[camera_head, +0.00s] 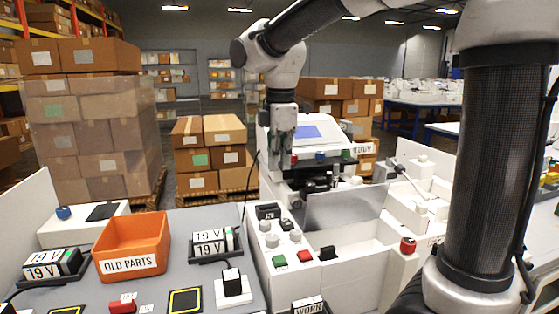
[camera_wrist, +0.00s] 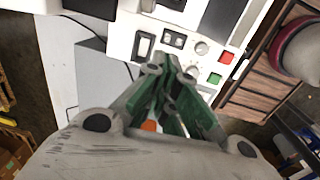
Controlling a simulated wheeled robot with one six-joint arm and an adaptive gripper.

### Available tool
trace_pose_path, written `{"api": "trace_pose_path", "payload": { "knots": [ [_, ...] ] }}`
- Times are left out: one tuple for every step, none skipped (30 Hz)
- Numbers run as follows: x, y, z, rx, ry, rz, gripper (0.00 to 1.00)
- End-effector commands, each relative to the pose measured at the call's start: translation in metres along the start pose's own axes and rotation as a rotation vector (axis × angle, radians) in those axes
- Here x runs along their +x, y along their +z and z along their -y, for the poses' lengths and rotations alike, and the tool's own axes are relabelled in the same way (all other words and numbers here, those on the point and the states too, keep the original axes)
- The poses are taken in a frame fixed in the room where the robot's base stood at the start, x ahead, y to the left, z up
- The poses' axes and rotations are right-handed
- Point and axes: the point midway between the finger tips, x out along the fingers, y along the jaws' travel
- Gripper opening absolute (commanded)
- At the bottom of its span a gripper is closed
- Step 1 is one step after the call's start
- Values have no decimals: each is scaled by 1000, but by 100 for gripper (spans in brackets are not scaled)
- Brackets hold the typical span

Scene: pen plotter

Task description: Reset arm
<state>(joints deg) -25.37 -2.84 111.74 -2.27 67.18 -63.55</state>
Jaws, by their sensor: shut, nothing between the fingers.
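My gripper (camera_head: 283,158) hangs down from my arm in the upper middle of the head view, in front of the plotter's screen area. In the wrist view my gripper (camera_wrist: 170,70) has its green-sided fingers together, with nothing between them. Its tips point toward the white control panel (camera_wrist: 150,45). That panel (camera_head: 262,228) carries knobs, a green button (camera_head: 279,261) and a red button (camera_head: 304,256) in the head view. The plotter (camera_head: 310,165) is partly hidden behind my gripper.
An orange bin labelled OLD PARTS (camera_head: 133,232) stands on the grey bench at left. A 19 V battery pack (camera_head: 52,264) sits left of it and another (camera_head: 214,243) right of it. A black switch (camera_head: 232,282) stands in front. Stacked cartons (camera_head: 88,130) fill the background.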

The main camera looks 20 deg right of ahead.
Motion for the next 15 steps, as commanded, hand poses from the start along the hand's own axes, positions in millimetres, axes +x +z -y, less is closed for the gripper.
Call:
{"api": "trace_pose_path", "payload": {
  "knots": [
    [0, 0, 0, 0, 0, 0, 0],
    [0, 0, 0, 0, 0, 0, 0],
    [0, 0, 0, 0, 0, 0, 0],
    [0, 0, 0, 0, 0, 0, 0],
    [0, 0, 0, 0, 0, 0, 0],
    [0, 0, 0, 0, 0, 0, 0],
    [0, 0, 0, 0, 0, 0, 0],
    [0, 0, 0, 1, 0, 0, 0],
    [-1, 2, 1, 8, 1, -1, 0],
    [-1, 4, 2, 22, 4, -2, 0],
    [-2, 8, 5, 45, 8, -4, 0],
    [-5, 17, 10, 92, 17, -9, 0],
    [-6, 25, 15, 142, 26, -14, 0],
    [-9, 35, 22, 203, 36, -20, 0],
    [-11, 51, 34, 302, 52, -30, 0]
  ]
}}
